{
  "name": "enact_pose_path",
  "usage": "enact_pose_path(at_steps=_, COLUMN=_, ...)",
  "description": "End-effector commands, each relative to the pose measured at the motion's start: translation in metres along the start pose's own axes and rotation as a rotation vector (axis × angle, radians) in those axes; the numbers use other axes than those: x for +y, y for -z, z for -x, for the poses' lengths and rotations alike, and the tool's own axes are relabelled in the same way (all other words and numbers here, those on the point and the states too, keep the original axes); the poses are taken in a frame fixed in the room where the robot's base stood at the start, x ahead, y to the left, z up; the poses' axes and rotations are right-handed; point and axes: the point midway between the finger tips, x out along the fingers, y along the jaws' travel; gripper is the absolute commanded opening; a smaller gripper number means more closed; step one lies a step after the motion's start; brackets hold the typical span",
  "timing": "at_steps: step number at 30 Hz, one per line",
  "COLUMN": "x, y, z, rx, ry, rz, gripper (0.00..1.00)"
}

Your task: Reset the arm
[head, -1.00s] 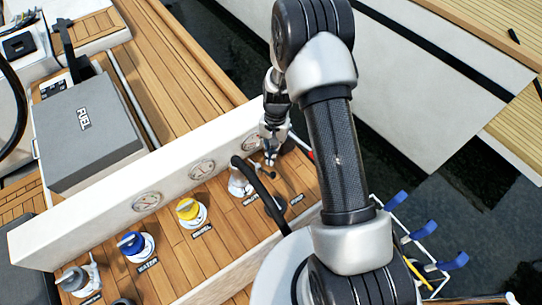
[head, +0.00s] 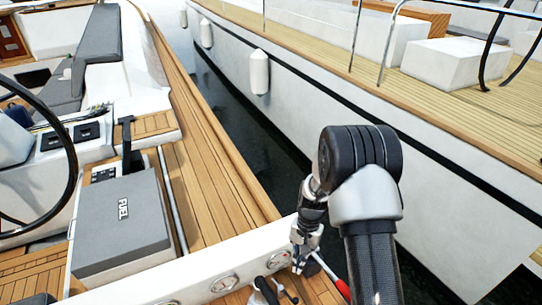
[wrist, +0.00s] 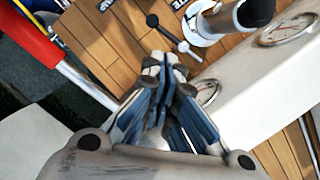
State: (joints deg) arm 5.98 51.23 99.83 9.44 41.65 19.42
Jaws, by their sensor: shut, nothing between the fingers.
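My gripper (head: 299,264) is at the end of my arm, low in the head view, close to the white ledge with round gauges (head: 224,284). In the wrist view my gripper (wrist: 165,65) has its fingertips together with nothing between them. I cannot tell the exact gap between the tips and the panel.
A grey box marked FUEL (head: 122,226) sits at the left by a steering wheel (head: 72,150). A red-ended handle (head: 343,288) stands right of my gripper. A neighbouring white hull (head: 290,105) with a fender (head: 259,73) lies beyond dark water.

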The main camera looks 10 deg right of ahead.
Motion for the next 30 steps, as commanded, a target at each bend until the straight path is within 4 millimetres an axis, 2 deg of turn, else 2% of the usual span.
enact_pose_path(at_steps=2, x=0.0, y=0.0, z=0.003, rx=0.003, ry=0.001, rz=0.003, gripper=0.0)
enact_pose_path(at_steps=5, x=-0.002, y=-0.003, z=0.019, rx=0.023, ry=0.008, rz=0.021, gripper=0.0)
enact_pose_path(at_steps=8, x=-0.004, y=-0.011, z=0.053, rx=0.064, ry=0.019, rz=0.061, gripper=0.0)
enact_pose_path(at_steps=11, x=-0.003, y=-0.029, z=0.095, rx=0.116, ry=0.032, rz=0.116, gripper=0.0)
enact_pose_path(at_steps=15, x=0.005, y=-0.061, z=0.147, rx=0.194, ry=0.045, rz=0.198, gripper=0.0)
enact_pose_path(at_steps=21, x=0.025, y=-0.115, z=0.201, rx=0.306, ry=0.056, rz=0.309, gripper=0.0)
enact_pose_path(at_steps=25, x=0.043, y=-0.153, z=0.223, rx=0.381, ry=0.06, rz=0.378, gripper=0.0)
enact_pose_path(at_steps=30, x=0.069, y=-0.201, z=0.234, rx=0.481, ry=0.06, rz=0.464, gripper=0.0)
